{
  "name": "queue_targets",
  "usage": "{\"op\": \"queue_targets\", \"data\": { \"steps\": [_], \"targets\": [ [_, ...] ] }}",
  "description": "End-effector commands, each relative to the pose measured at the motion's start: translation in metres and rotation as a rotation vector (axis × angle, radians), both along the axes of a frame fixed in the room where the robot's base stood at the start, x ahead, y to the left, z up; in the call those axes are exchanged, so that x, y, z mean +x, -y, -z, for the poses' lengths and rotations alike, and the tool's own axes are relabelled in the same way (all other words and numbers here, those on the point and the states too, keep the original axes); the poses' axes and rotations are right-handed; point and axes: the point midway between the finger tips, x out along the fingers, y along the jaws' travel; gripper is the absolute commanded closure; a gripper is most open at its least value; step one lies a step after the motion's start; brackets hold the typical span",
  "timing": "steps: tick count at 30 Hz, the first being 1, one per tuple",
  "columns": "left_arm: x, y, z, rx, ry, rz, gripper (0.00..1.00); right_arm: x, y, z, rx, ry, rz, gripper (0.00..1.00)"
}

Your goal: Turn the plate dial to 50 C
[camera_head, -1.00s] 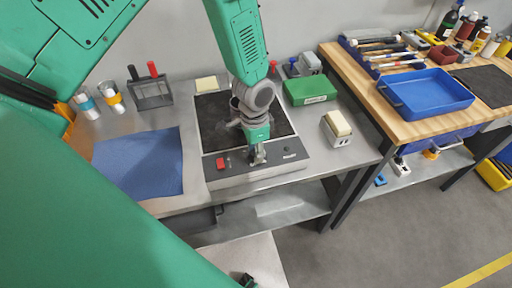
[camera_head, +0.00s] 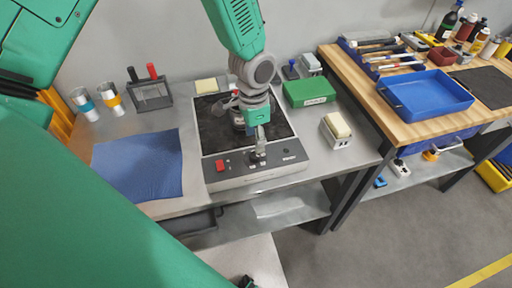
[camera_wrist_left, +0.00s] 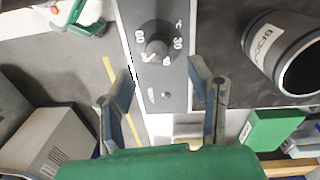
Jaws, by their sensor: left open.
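The hot plate (camera_head: 224,138) has a black top and a grey front panel with a red switch (camera_head: 220,164). Its dark round dial (camera_wrist_left: 157,46) shows in the left wrist view, with 60 and 30 among the marks around it; the setting is too small to read. My left gripper (camera_head: 260,155) points down over the front panel in the head view and partly hides the dial area. In the left wrist view my left gripper (camera_wrist_left: 160,72) has its two fingers spread apart and empty, with the dial ahead between the tips, apart from them. My right gripper is not seen.
A blue cloth (camera_head: 138,165) lies left of the plate. A green box (camera_head: 308,91) and a white holder with a yellow block (camera_head: 337,128) stand to its right. A grey labelled hollow cylinder (camera_wrist_left: 285,50) is beside the panel in the wrist view. A wooden bench with a blue tray (camera_head: 425,94) is right.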

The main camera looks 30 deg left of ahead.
Motion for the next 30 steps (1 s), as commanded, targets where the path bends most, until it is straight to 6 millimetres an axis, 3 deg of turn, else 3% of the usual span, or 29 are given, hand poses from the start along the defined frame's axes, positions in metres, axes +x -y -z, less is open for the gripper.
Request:
{"op": "queue_targets", "data": {
  "steps": [3, 10, 30],
  "targets": [
    [0.002, -0.001, -0.026, -0.001, 0.003, -0.001, 0.53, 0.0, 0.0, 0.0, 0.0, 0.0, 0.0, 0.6],
    [0.003, -0.003, -0.053, 0.0, 0.0, -0.001, 0.53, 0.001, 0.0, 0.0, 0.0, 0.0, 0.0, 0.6],
    [0.003, -0.003, -0.057, 0.0, -0.001, -0.001, 0.53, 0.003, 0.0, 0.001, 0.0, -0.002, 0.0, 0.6]
  ]
}}
